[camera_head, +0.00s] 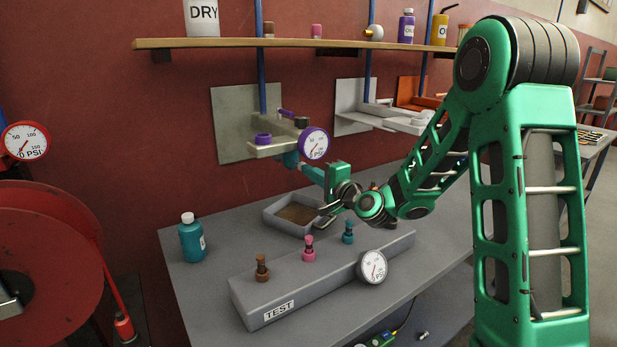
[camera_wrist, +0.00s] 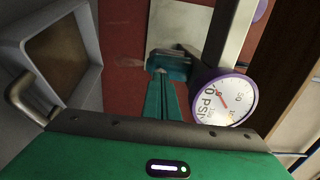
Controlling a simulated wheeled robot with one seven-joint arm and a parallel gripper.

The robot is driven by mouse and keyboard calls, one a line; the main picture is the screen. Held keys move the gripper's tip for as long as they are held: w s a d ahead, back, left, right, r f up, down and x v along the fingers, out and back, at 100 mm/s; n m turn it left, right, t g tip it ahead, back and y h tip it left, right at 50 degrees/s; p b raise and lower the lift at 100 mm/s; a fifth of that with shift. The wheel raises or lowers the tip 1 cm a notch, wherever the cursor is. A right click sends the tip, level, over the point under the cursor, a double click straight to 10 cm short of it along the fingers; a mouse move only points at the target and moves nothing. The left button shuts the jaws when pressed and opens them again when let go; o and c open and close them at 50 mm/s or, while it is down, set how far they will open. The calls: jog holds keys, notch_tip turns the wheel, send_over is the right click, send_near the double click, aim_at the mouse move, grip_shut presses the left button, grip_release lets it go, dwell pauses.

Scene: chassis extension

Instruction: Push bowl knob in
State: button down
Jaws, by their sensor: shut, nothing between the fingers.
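I cannot tell for certain which part is the bowl knob. The wall fixture (camera_head: 280,146) carries purple parts and a purple-rimmed gauge (camera_head: 314,144), which also shows in the wrist view (camera_wrist: 223,99). A teal part (camera_head: 290,158) sits under the fixture; in the wrist view a teal block (camera_wrist: 170,63) lies just beyond my fingertips. My gripper (camera_head: 304,170) is shut and empty, reaching up and left toward the underside of the fixture. Its green fingers in the wrist view (camera_wrist: 163,78) are together. Whether the tips touch the teal part is unclear.
A grey tray (camera_head: 272,222) with brown content lies below my gripper. A grey TEST block (camera_head: 335,275) with brown, pink and teal knobs stands in front. A teal bottle (camera_head: 191,240) stands at the left. A wooden shelf (camera_head: 230,43) runs above.

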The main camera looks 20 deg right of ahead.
jog(key=shift+w, duration=0.2)
